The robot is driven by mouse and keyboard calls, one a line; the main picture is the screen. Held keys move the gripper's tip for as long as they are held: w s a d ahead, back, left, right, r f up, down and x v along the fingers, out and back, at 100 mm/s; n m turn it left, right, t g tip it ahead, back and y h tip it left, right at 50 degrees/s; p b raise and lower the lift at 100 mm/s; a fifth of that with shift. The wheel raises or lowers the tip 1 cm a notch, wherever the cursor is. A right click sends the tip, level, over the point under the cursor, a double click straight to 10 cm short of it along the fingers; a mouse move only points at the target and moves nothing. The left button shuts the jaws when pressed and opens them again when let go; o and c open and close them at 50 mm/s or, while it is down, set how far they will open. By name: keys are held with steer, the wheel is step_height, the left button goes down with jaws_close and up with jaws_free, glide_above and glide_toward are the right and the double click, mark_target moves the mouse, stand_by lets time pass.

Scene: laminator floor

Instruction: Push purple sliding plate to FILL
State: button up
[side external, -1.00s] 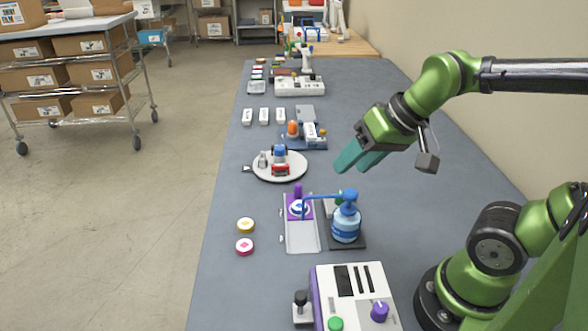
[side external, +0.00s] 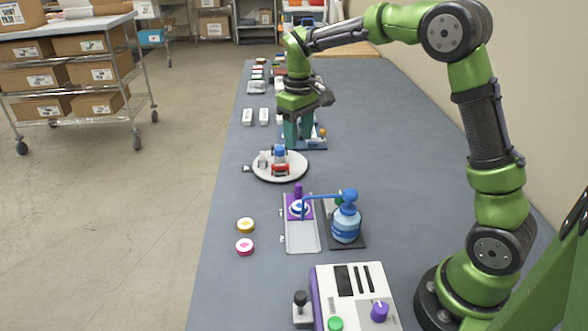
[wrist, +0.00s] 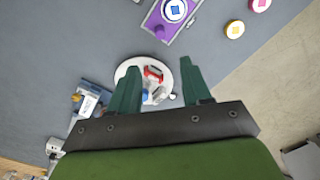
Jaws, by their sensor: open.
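The purple sliding plate (side external: 291,212) sits at the far end of a clear grey track (side external: 301,239), with a purple knob (side external: 298,190) at its far edge and a round white-and-blue piece on it. A blue pump bottle (side external: 345,226) stands right of the track, its spout reaching over the plate. The plate also shows at the top of the wrist view (wrist: 153,20). My gripper (side external: 297,147) points down, open and empty, beyond the plate, above or near the round white turntable (side external: 262,174). No FILL label is readable.
The turntable carries small red, blue and white items. A blue fixture (side external: 318,142) stands behind my gripper. Yellow (side external: 246,225) and pink (side external: 245,246) discs lie left of the track. A white control box (side external: 355,290) is at the front. Table right of the turntable is clear.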

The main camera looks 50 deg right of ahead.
mark_target(298, 185)
step_height(298, 185, down, 16)
steer(key=shift+f, duration=0.1)
steer(key=shift+c, duration=0.4)
jaws_close()
steer(key=shift+s+a, duration=0.1)
